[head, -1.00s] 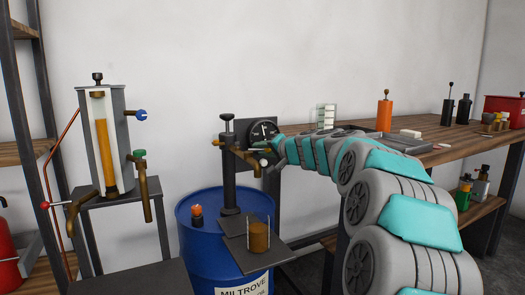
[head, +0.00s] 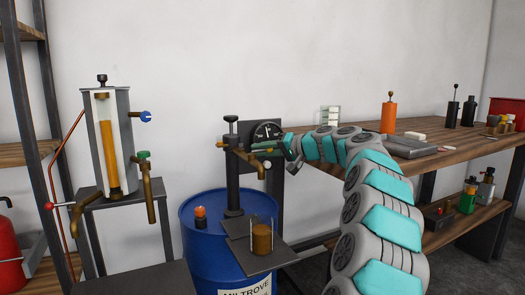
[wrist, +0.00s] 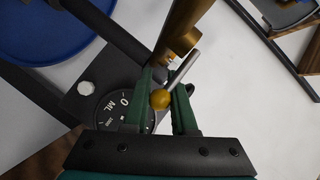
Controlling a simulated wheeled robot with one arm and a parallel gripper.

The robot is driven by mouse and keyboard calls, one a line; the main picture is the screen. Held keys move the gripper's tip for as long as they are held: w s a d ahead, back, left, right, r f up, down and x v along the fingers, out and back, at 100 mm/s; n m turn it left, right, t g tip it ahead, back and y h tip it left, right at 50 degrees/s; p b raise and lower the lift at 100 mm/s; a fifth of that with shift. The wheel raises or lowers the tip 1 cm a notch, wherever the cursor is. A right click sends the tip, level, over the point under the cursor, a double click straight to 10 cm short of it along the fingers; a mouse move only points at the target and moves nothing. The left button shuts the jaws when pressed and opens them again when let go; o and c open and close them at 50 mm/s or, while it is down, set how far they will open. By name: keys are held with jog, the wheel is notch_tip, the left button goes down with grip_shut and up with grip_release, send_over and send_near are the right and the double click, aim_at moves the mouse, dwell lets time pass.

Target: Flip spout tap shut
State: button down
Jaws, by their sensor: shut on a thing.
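The spout tap is a brass spout (head: 248,158) on a dark post above the blue drum; it also shows in the wrist view (wrist: 184,28). Its lever is a thin grey rod (wrist: 184,67) ending in a yellow ball (wrist: 160,99). My gripper (head: 259,148) is at the spout, in front of the lower part of the gauge. In the wrist view its green fingers (wrist: 166,84) are on either side of the lever, shut on it, with the ball between them. In the head view the fingers hide most of the lever.
A round gauge (head: 267,133) sits right behind the spout. A glass cup of amber liquid (head: 262,238) stands on the plate below, over the blue drum (head: 200,248). A second apparatus (head: 108,145) stands left. A wooden bench (head: 450,148) with several items is at right.

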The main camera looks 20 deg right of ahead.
jog(key=shift+a+f, duration=0.15)
jog(key=shift+f, duration=0.1)
jog(key=c, duration=0.7)
grip_release()
jog(key=shift+r, duration=0.1)
jog(key=shift+c, duration=0.2)
jog(key=shift+s, duration=0.1)
jog(key=v, duration=0.7)
jog(key=shift+s+d+b, duration=0.25)
jog(key=shift+b, duration=0.15)
jog(key=shift+r, duration=0.1)
